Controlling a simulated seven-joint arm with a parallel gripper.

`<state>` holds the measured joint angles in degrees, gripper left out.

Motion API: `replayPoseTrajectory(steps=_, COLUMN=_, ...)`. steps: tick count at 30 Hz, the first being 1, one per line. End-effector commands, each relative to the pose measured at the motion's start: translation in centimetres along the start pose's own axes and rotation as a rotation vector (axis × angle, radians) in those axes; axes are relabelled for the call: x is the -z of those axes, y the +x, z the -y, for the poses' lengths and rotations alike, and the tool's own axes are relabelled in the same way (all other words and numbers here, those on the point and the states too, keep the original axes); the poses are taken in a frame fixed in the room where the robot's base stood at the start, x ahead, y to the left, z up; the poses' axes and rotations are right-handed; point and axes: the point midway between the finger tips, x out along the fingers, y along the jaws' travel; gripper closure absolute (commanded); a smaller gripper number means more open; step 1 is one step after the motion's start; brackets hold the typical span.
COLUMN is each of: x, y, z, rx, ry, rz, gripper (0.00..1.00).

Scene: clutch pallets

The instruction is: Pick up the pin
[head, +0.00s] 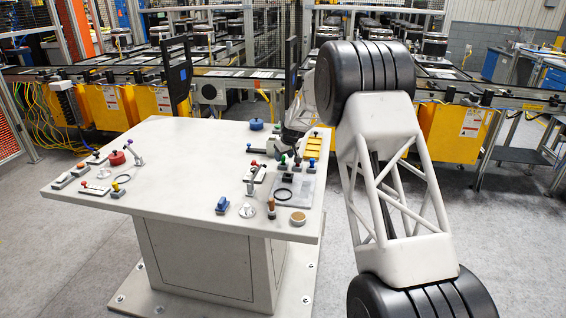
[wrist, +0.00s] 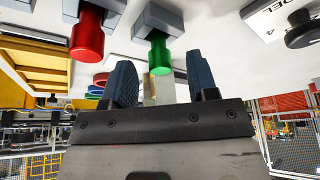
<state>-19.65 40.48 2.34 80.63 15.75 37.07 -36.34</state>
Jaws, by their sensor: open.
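My gripper (wrist: 163,78) is open in the wrist view, its two dark blue fingers apart. A green-ended peg (wrist: 160,55) on a grey block stands in the gap between the fingertips, apart from both. A red-ended peg (wrist: 87,35) on a similar block is just left of the left finger. I cannot tell for certain which piece is the pin. A pale strip shows between the fingers, partly hidden by the gripper body. In the head view my gripper is at the right part of the table, small and partly hidden by my arm.
The white table (head: 185,160) holds several small parts at its left and front. A grey plate (head: 310,195) with a black ring lies near the gripper. A yellow tray (head: 318,140) is behind, and a blue round part (head: 256,125) is at the back. The table's middle is clear.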

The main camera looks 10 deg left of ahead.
Motion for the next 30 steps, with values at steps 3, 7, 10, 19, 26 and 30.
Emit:
replayPoseTrajectory(steps=3, x=0.0, y=1.2, z=0.0, rx=0.001, ry=0.000, rz=0.001, gripper=0.47)
replayPoseTrajectory(steps=7, x=0.0, y=1.8, z=0.0, rx=0.000, ry=0.000, rz=0.000, gripper=0.47)
replayPoseTrajectory(steps=10, x=0.0, y=2.0, z=0.0, rx=0.000, ry=0.000, rz=0.000, gripper=0.47)
replayPoseTrajectory(steps=19, x=0.0, y=2.0, z=0.0, rx=0.000, ry=0.000, rz=0.000, gripper=0.47)
replayPoseTrajectory(steps=26, x=0.0, y=2.0, z=0.0, rx=0.000, ry=0.000, rz=0.000, gripper=0.48)
replayPoseTrajectory(steps=30, x=0.0, y=2.0, z=0.0, rx=0.000, ry=0.000, rz=0.000, gripper=0.70)
